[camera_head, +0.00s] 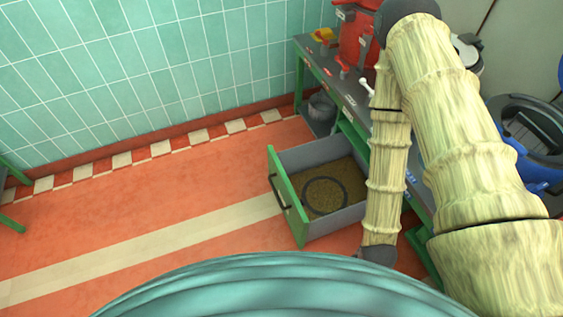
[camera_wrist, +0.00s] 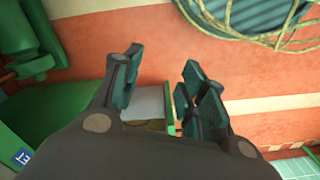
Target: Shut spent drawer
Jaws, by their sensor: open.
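The spent drawer stands pulled out from the bench in the head view, with a green front panel (camera_head: 287,197), grey walls (camera_head: 318,154) and a dark handle (camera_head: 280,193) on its outer face. Brown grounds (camera_head: 345,182) and a dark ring lie inside. In the wrist view my gripper (camera_wrist: 160,68) is open and empty. Part of the drawer (camera_wrist: 150,102) shows between and beyond its fingers, with the green front edge close to the right finger; I cannot tell whether they touch. The fingers cannot be made out in the head view, where my arm covers the drawer's bench-side end.
The bench (camera_head: 355,95) carries a red machine (camera_head: 355,40) and small tools. A dark pot (camera_head: 322,107) sits on a low shelf beyond the drawer. A blue object (camera_head: 540,160) is at the right. The orange floor (camera_head: 150,215) left of the drawer is clear.

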